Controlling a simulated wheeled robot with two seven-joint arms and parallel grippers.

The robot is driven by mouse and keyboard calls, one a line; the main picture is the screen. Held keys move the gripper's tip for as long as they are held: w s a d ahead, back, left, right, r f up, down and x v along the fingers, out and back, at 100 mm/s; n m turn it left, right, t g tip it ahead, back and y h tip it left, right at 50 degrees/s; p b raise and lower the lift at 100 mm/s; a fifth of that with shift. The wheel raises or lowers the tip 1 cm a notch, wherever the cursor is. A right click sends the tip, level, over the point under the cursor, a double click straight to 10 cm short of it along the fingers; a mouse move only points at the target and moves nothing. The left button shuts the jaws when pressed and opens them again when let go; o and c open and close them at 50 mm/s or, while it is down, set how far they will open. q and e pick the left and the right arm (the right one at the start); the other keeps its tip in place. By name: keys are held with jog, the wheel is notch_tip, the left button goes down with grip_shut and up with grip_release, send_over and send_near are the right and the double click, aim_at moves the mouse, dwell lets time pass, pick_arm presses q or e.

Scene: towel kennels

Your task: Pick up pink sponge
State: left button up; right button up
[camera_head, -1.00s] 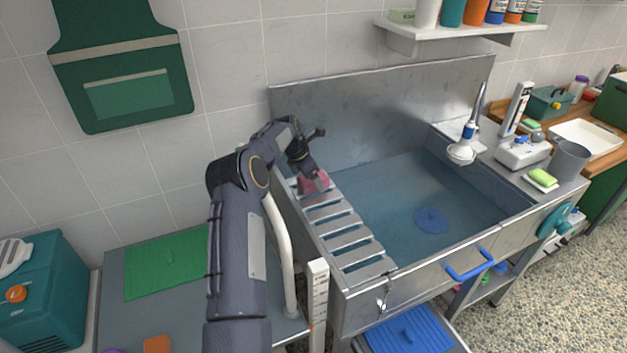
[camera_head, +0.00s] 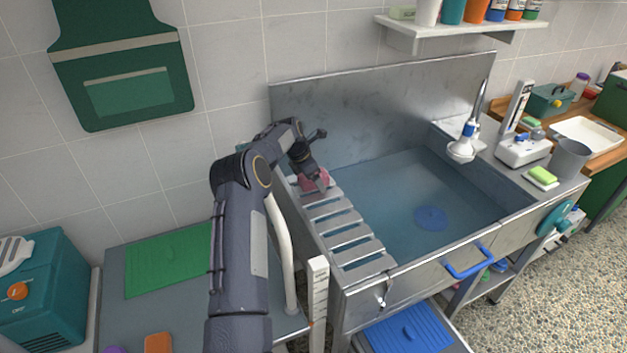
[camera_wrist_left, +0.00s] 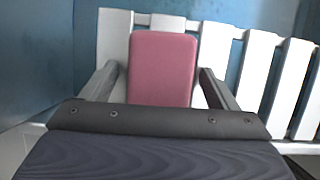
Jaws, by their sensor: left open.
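The pink sponge (camera_head: 314,181) lies on the slatted metal rack (camera_head: 345,235) at the left side of the sink. My left gripper (camera_head: 318,178) is over the sponge from above. In the left wrist view the sponge (camera_wrist_left: 162,68) lies between the two open fingers (camera_wrist_left: 158,85), with a narrow gap visible on each side. The near end of the sponge is hidden by the gripper body. My right gripper is not in view.
The steel sink (camera_head: 400,190) holds a blue round piece (camera_head: 431,218) on its floor. A white shower head (camera_head: 461,151) hangs at the back right. A green sponge (camera_head: 543,175) sits on the right ledge. A white post (camera_head: 318,300) stands before the rack.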

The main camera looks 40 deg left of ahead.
pick_arm(q)
jog(key=c, duration=1.1)
jog(key=shift+o, duration=0.2)
jog(key=shift+r, duration=0.5)
notch_tip(320, 180, up, 2)
jog(key=shift+r, duration=0.15)
jog(key=s+d+r+b, duration=0.5)
jog(key=s+d+r, duration=0.5)
jog(key=shift+r, duration=0.1)
